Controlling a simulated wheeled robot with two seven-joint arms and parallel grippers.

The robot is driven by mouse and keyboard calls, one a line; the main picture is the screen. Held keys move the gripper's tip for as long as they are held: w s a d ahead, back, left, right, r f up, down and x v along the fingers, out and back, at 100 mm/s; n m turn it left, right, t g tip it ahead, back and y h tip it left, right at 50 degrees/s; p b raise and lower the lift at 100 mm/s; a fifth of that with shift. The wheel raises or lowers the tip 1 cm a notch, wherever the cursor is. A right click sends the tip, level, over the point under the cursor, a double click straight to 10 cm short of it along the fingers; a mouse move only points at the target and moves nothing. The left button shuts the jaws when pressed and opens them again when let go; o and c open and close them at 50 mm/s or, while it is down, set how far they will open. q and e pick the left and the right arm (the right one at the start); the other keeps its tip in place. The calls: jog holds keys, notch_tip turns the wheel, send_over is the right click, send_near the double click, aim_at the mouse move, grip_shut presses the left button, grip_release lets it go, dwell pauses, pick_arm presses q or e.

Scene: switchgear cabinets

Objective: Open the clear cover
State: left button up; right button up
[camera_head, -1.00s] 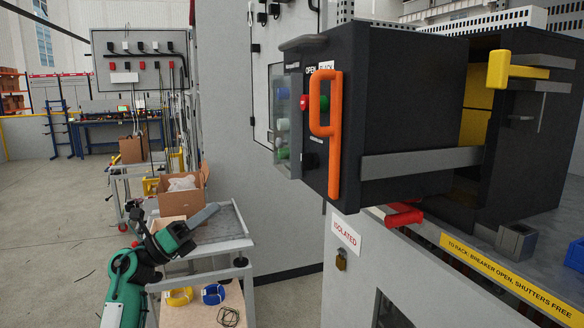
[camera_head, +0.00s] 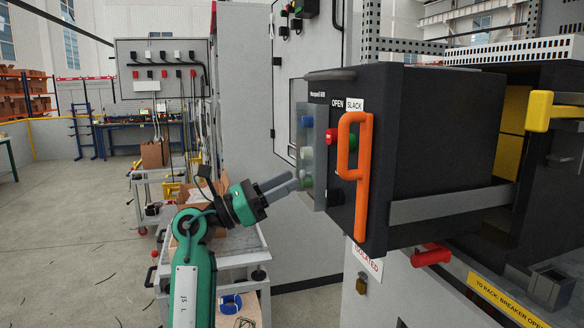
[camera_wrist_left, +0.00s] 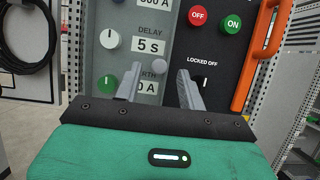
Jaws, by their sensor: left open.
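The clear cover (camera_head: 308,137) is a see-through pane on the left of the dark breaker's front (camera_head: 343,205), seen at a steep angle in the head view. Blue, white and green knobs show through it. My left gripper (camera_head: 290,182) is open beside the lower part of the cover, its fingers pointing toward it. In the left wrist view, the open left gripper (camera_wrist_left: 158,80) has a small round grey knob (camera_wrist_left: 159,66) between its fingertips, with room on both sides. I cannot tell whether the fingers touch the cover. My right gripper is not in view.
An orange handle (camera_head: 364,150) stands out from the breaker front, right of the cover. Red and green buttons (camera_wrist_left: 232,24) are near it. A cart (camera_head: 255,262) is below my left arm. A red lever (camera_head: 431,256) sits under the breaker.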

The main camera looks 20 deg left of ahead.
pick_arm(q)
jog(key=shift+x, duration=1.05)
grip_shut()
jog(key=shift+a, duration=0.1)
